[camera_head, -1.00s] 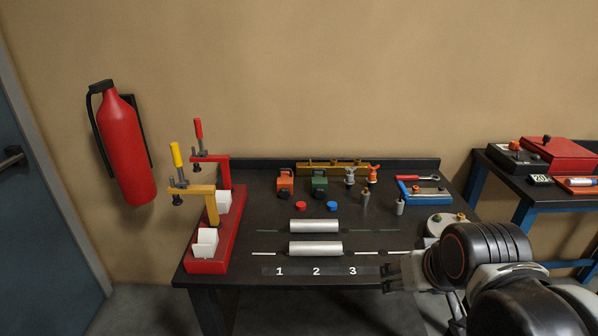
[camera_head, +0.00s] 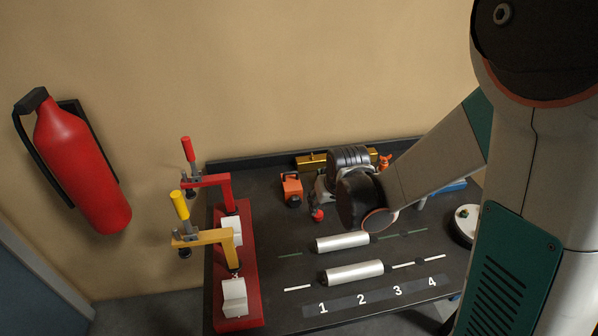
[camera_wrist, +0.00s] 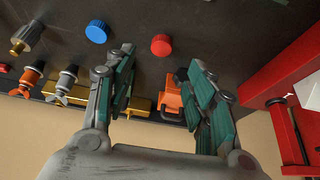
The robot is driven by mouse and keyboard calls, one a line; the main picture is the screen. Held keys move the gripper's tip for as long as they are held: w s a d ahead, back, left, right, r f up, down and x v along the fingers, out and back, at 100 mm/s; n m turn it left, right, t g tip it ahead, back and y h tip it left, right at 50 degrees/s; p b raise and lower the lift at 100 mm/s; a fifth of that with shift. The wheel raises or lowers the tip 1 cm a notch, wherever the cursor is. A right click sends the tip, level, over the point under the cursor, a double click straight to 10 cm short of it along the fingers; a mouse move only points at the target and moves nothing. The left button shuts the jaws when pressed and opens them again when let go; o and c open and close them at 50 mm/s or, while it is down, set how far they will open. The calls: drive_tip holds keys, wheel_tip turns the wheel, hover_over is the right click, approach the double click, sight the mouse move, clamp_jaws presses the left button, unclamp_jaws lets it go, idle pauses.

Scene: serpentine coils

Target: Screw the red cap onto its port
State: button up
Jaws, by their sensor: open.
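The red cap (camera_wrist: 161,45) is a small round knurled disc on the dark bench top. In the wrist view it lies between the lines of my two open fingers, near their tips. My gripper (camera_wrist: 160,62) is open and empty, and I cannot tell its exact height above the cap. In the head view the red cap (camera_head: 317,214) shows just left of my wrist. A blue cap (camera_wrist: 96,31) lies beside the red one, outside the fingers; my arm hides it in the head view. I cannot tell which port belongs to the red cap.
An orange box with a black handle (camera_head: 292,188) and a gold block (camera_head: 311,162) stand behind. Several valve fittings (camera_wrist: 70,76) are nearby. Two silver cylinders (camera_head: 342,242) lie in front. A red clamp base (camera_head: 249,275) stands at left, with yellow and red-handled clamps.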

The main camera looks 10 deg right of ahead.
sight(318, 214)
drive_tip(key=b+x, duration=0.3)
drive_tip(key=x, duration=0.2)
drive_tip(key=b+x, duration=0.3)
drive_tip(key=x, duration=0.2)
drive_tip(key=shift+w+a+r+b, duration=0.15)
drive_tip(key=shift+a+b, duration=0.05)
drive_tip(key=shift+b, duration=0.15)
clamp_jaws()
drive_tip(key=shift+r, duration=0.15)
